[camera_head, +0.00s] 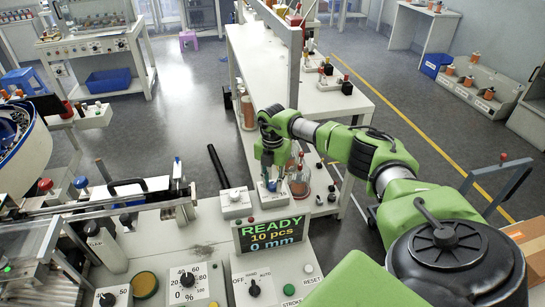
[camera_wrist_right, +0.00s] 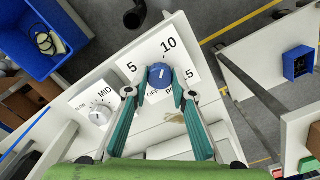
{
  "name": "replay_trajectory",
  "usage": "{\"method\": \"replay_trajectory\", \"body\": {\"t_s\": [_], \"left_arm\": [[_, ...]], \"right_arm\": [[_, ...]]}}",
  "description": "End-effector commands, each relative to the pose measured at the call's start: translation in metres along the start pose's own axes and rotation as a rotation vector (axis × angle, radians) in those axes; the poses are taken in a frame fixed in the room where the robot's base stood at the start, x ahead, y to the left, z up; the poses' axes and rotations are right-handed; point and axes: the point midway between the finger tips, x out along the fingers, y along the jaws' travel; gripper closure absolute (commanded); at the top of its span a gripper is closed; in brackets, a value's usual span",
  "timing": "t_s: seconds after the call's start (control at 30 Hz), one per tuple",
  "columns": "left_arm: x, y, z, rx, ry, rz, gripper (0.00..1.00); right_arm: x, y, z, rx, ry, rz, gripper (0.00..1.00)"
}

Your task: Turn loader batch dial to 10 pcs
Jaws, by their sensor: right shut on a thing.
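The batch dial is a blue round knob (camera_wrist_right: 160,75) on a white panel (camera_wrist_right: 190,58) marked OFF, 5, 10 and 15, seen in the right wrist view. A small white line on the knob points roughly upward in the picture, toward the side of the 10. My right gripper (camera_wrist_right: 155,89) has its two teal fingers on either side of the knob, shut on it. The display (camera_head: 272,233) reads READY, 10 pcs, 0 mm. My left gripper is not in view.
A smaller white knob (camera_wrist_right: 100,115) marked MID sits beside the dial panel. A red-topped bottle (camera_head: 299,165) and a round container (camera_head: 300,187) stand close to my right gripper. A control panel with a HAND/AUTO switch (camera_head: 254,289) lies in front.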

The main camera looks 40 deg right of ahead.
Motion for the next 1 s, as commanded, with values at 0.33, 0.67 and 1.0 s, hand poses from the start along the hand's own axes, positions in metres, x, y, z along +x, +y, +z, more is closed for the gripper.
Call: {"method": "replay_trajectory", "body": {"t_s": [0.33, 0.67, 1.0], "left_arm": [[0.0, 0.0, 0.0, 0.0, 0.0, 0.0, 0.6], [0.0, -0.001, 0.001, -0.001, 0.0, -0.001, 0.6], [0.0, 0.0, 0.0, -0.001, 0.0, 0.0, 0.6]], "right_arm": [[-0.001, 0.001, 0.001, 0.0, -0.002, 0.003, 0.6], [-0.002, 0.0, 0.001, -0.001, -0.001, 0.001, 0.6], [-0.055, 0.001, 0.002, -0.001, -0.004, 0.005, 0.6]]}}
